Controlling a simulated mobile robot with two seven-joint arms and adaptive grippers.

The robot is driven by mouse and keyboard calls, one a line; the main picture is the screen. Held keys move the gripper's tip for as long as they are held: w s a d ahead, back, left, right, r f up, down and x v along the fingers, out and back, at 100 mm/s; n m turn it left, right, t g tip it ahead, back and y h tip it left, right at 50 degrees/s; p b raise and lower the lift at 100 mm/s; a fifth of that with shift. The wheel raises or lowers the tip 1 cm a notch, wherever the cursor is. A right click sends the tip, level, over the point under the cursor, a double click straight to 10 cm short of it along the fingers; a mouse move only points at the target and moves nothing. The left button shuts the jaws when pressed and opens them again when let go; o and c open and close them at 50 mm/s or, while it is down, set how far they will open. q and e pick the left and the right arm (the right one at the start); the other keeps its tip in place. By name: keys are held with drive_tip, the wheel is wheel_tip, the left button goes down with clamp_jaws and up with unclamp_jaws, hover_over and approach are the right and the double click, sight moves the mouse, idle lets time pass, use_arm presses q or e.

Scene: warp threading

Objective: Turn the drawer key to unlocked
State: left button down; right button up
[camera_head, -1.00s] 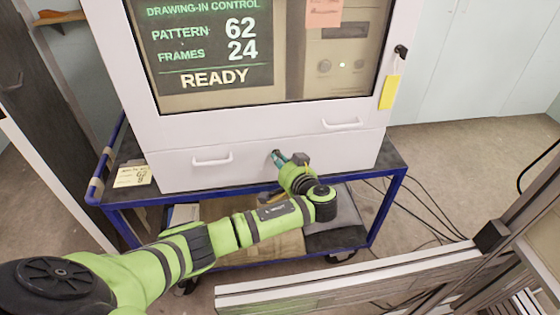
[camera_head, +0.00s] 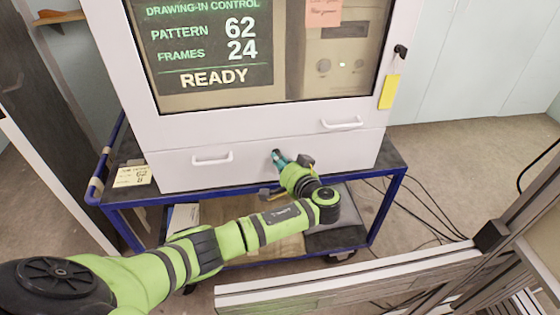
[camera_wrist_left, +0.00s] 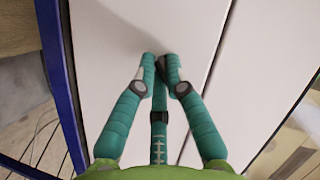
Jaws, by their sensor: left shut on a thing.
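A white cabinet has a drawer front (camera_head: 235,165) along its bottom, with a light handle (camera_head: 212,160) at left. My left gripper (camera_head: 276,156) reaches the drawer front right of this handle. Its teal fingers are closed together at the panel. In the left wrist view the fingertips (camera_wrist_left: 161,68) meet at the white drawer front (camera_wrist_left: 110,40). The drawer key is hidden by the closed fingers, so its angle cannot be told. My right gripper is out of view.
Another key with a yellow tag (camera_head: 389,92) hangs at the cabinet door's right edge. A door handle (camera_head: 342,124) is above the drawer. The cabinet stands on a blue-framed cart (camera_head: 385,205). A metal frame (camera_head: 350,277) stands at front right.

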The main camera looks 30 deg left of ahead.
use_arm(q)
drive_tip(key=shift+s+a+f+m+y+b, duration=0.15)
drive_tip(key=shift+m+y, duration=0.55)
drive_tip(key=shift+m, duration=0.75)
drive_tip(key=shift+w+r+m+y+b, duration=0.1)
drive_tip(key=shift+m+y+b, duration=0.15)
drive_tip(key=shift+m+y, duration=0.85)
drive_tip(key=shift+m+t+h, duration=0.3)
drive_tip(key=shift+m, duration=0.15)
drive_tip(key=c, duration=1.3)
unclamp_jaws()
drive_tip(key=v, duration=1.2)
